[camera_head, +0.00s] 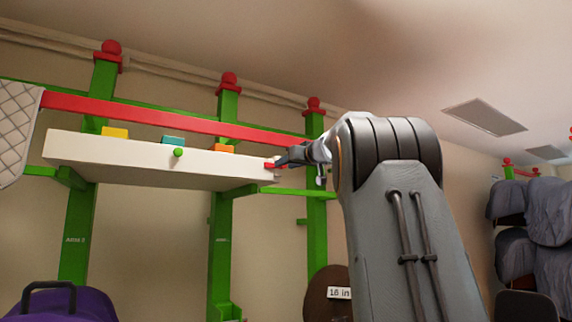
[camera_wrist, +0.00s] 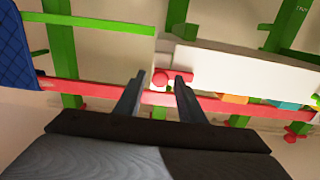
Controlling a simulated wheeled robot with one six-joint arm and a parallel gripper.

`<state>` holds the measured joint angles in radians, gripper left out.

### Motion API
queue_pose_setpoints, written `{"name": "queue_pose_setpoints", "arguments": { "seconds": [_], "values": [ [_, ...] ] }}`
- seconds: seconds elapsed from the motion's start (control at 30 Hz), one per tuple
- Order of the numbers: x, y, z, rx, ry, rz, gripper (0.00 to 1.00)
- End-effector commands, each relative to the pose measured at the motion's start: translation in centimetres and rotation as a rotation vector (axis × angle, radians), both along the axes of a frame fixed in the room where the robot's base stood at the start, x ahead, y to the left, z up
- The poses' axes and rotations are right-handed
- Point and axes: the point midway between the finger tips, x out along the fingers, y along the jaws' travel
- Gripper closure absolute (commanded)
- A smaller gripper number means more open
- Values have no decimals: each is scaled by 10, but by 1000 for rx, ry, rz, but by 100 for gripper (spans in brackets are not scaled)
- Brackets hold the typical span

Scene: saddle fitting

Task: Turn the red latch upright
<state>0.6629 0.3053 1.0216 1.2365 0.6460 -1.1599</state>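The red latch (camera_head: 269,166) is at the right end of the white box (camera_head: 150,165) in the head view, small and partly hidden by my gripper (camera_head: 290,160). In the wrist view the latch (camera_wrist: 161,79) shows a round red end with a short bar lying sideways along the picture toward the right. My gripper (camera_wrist: 160,79) is open there, with one finger on each side of the round end. The right fingertip overlaps the latch's bar; I cannot tell whether it touches.
A long red rail (camera_head: 170,116) runs above the box between green posts (camera_head: 222,215). Yellow (camera_head: 115,132), teal (camera_head: 173,140) and orange (camera_head: 224,148) blocks show along the box's top edge. A green knob (camera_head: 178,153) is on its front. A quilted pad (camera_head: 15,120) hangs at left.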

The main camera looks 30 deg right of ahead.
Motion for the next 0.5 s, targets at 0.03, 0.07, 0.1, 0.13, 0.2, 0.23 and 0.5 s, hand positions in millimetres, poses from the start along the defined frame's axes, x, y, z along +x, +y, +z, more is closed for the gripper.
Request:
{"name": "queue_pose_setpoints", "arguments": {
  "seconds": [0.03, 0.07, 0.1, 0.13, 0.2, 0.23, 0.5],
  "values": [
    [0, 0, 0, 0, 0, 0, 74],
    [0, 0, 0, 0, 0, 0, 79],
    [0, 0, 0, 0, 0, 0, 86],
    [0, 0, 0, 0, 0, 0, 91],
    [0, 0, 0, 0, 0, 0, 100],
    [0, 10, 1, 0, 0, 3, 100],
    [1, 2, 0, 35, -1, 3, 100]
  ]
}}
